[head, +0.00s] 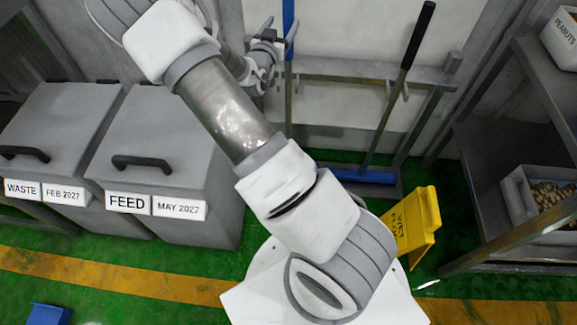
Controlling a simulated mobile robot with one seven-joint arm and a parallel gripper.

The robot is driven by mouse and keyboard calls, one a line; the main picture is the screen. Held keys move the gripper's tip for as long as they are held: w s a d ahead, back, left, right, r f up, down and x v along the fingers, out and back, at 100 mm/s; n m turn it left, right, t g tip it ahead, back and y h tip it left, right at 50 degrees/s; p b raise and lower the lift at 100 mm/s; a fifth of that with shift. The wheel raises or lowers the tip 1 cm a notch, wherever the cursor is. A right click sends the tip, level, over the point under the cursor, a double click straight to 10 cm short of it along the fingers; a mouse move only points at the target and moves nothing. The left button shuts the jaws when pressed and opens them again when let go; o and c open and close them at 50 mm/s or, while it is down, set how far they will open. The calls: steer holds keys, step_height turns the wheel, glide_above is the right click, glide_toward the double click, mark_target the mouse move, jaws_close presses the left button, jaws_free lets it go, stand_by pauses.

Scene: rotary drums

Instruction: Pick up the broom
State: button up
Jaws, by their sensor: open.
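A long-handled tool with a black grip (417,35) and a grey shaft leans against the wall rack, right of centre in the head view. A wide blue head (365,175) is at its foot on the floor; it looks like a broom. A second pole (288,12), blue at the top, stands upright to its left; its lower end is hidden behind my arm. My gripper (279,28) is open in the upper middle, close to the blue pole. I cannot tell whether the pole is between the fingers or behind them.
A grey rack rail (350,72) runs along the wall. A yellow wet-floor sign (411,225) stands below the black-handled tool. A waste bin (58,125) and a feed bin (160,150) are at left. Shelving with a peanuts box (562,38) and a crate (518,195) is at right.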

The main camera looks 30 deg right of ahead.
mark_target(292, 9)
steer(key=shift+x, duration=1)
steer(key=shift+s+r+b+x, duration=0.15)
steer(key=shift+b+x, duration=0.1)
steer(key=shift+x, duration=0.65)
steer(key=shift+r+b+x, duration=0.1)
steer(key=shift+b+x, duration=0.15)
steer(key=shift+x, duration=0.65)
steer(key=shift+s+r+b+x, duration=0.15)
steer(key=shift+b+x, duration=0.1)
steer(key=shift+x, duration=0.65)
steer(key=shift+w+d, duration=0.1)
steer(key=shift+d, duration=0.1)
jaws_close()
steer(key=shift+r, duration=0.1)
